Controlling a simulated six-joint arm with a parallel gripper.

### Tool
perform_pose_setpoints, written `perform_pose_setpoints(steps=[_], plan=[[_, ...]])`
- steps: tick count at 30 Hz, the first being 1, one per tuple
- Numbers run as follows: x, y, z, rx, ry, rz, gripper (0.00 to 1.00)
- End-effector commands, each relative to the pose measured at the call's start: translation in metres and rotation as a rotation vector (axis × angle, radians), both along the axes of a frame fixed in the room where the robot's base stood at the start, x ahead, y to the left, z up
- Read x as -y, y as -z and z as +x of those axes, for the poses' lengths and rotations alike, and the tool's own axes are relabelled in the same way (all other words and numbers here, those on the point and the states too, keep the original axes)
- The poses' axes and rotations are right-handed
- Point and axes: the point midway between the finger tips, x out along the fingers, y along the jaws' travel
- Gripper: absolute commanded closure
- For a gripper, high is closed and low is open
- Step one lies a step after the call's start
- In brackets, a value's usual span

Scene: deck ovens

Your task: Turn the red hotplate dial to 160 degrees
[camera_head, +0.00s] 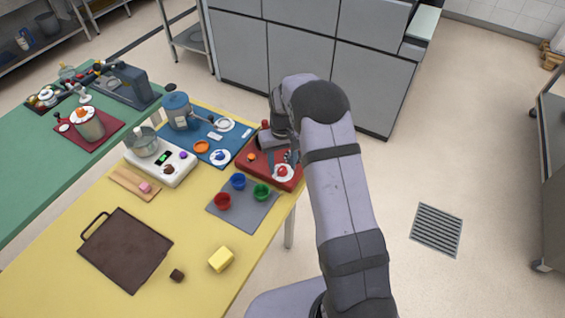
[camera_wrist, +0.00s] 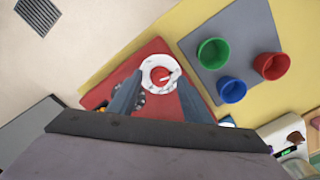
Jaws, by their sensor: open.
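The red hotplate (camera_head: 252,169) sits at the right end of the yellow table, partly hidden by my arm. Its dial (camera_head: 283,172) has a red knob on a white round scale. In the wrist view the dial (camera_wrist: 160,72) lies just beyond and between my fingertips, with a pale pointer across the red knob. The scale marks are too small to read. My gripper (camera_wrist: 160,84) is open, its two fingers apart on either side of the dial in this view. I cannot tell whether they touch it. In the head view my gripper (camera_head: 289,157) is over the hotplate.
Red (camera_head: 222,201), blue (camera_head: 238,181) and green (camera_head: 261,192) cups stand on a grey mat beside the hotplate. A blue board (camera_head: 212,150) with a blue pot (camera_head: 180,111) is to the left. A yellow block (camera_head: 221,259) and brown tray (camera_head: 125,250) lie nearer.

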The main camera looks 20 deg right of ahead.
Motion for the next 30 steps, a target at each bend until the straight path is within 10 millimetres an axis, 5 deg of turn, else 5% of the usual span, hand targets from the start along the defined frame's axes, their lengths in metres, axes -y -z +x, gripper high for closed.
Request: perform_pose_setpoints(steps=[12, 18, 30], plan=[[0.0, 0.0081, 0.0002, 0.001, 0.0, 0.0, 0.55], [0.0, 0.0078, 0.0003, 0.001, 0.0, 0.0, 0.96], [0.0, 0.0081, 0.0006, 0.002, 0.061, 0.0, 0.96]])
